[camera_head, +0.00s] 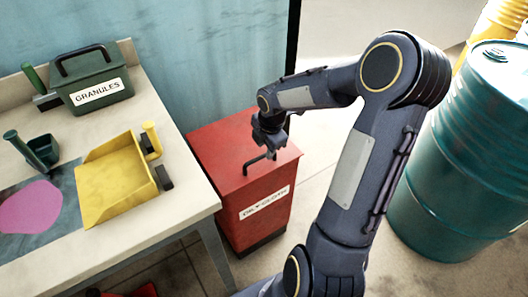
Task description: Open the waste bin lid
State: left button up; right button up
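The red waste bin (254,212) stands on the floor to the right of the table, with a white label that seems to read "OILY CLOTH". Its red lid (215,142) lies flat and closed on top. A dark bar handle (254,163) shows near the front of the lid. My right gripper (272,149) points down over the lid, right at the handle's far end. It is small and dark, so I cannot tell whether its fingers touch the handle or are shut on it. My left gripper is not in view.
The table (190,190) at left holds a green "GRANULES" box (92,82), a yellow dustpan (112,180), a small dark green scoop (42,150) and a pink patch (30,207) on a dark sheet. A teal drum (465,150) stands at right. A blue wall rises behind the bin.

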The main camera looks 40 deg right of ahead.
jog(key=shift+w+f, duration=0.15)
jog(key=shift+f, duration=0.55)
jog(key=shift+w+f, duration=0.1)
jog(key=shift+f, duration=0.55)
grip_shut()
jog(key=shift+r, duration=0.1)
